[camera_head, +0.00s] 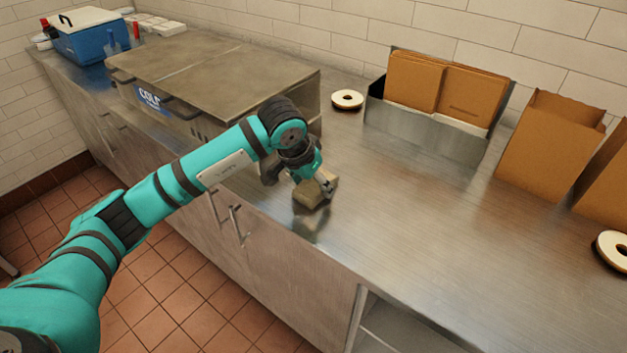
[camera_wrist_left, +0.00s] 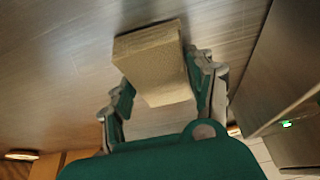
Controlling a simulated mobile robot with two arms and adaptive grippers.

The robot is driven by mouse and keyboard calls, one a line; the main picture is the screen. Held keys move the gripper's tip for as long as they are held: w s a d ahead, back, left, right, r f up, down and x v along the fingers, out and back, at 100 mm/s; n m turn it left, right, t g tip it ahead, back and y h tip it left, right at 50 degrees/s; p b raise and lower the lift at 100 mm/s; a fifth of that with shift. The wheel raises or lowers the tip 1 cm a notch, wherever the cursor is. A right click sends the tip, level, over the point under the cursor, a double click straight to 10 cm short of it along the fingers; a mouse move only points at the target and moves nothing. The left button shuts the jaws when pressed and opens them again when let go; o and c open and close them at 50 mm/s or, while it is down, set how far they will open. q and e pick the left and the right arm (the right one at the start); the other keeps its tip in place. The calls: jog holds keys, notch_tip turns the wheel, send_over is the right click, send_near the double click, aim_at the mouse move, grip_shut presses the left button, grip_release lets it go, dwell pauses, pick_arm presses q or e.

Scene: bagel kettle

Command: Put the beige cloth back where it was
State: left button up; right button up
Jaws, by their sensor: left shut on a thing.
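The beige cloth (camera_head: 314,193) is a folded, block-like bundle near the front edge of the steel counter (camera_head: 400,215). My left gripper (camera_head: 322,184) is shut on it, reaching down from above. In the left wrist view the cloth (camera_wrist_left: 155,62) sits between the two fingers of my left gripper (camera_wrist_left: 160,90). I cannot tell whether the cloth rests on the counter or is just above it. My right gripper is not in view.
A steel appliance (camera_head: 215,75) stands left of the cloth. The counter's middle is clear.

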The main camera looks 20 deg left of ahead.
pick_arm(q)
jog(key=shift+f+b, duration=0.3)
jog(key=shift+b, duration=0.15)
jog(key=o, duration=0.7)
jog(key=shift+s, duration=0.1)
jog(key=shift+c, duration=0.2)
jog(key=o, duration=0.4)
jog(key=shift+d, duration=0.1)
jog(key=shift+c, duration=0.2)
jog(key=shift+r+p, duration=0.55)
jog(key=b+v, duration=0.1)
jog(key=v, duration=1)
jog(key=shift+r+b, duration=0.25)
jog(key=shift+b, duration=0.05)
